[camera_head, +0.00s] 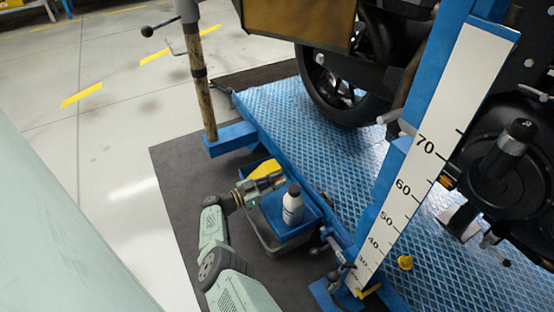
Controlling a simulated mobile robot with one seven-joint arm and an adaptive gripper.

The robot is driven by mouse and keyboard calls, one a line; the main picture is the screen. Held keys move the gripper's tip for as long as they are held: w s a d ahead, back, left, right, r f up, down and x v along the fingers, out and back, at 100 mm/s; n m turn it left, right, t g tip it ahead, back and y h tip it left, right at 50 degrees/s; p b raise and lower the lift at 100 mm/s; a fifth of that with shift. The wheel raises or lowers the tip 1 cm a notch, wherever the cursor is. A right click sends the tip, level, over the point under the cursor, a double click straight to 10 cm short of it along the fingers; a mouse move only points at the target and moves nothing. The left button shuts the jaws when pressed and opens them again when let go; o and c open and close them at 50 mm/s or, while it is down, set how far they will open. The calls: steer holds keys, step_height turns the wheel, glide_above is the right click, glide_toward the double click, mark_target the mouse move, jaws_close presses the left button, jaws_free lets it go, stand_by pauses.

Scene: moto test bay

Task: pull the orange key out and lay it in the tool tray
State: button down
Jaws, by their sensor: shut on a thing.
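My gripper (266,184) is at the blue tool tray (270,218), over its back left part. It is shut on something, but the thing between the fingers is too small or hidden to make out. I cannot pick out the orange key for certain. A small orange patch (447,182) shows beside the motorcycle's engine, but I cannot tell what it is. A yellow thing (263,168) lies at the back of the tray, partly behind my gripper.
The tray sits on a grey bin (262,238) beside the blue lift platform (300,130). A blue post with a white scale (425,160) rises on the right, before the motorcycle (500,150). A yellow knob (405,262) is on the platform.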

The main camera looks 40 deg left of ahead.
steer(key=c, duration=1.5)
jaws_free()
steer(key=shift+c, duration=0.2)
steer(key=v, duration=1.2)
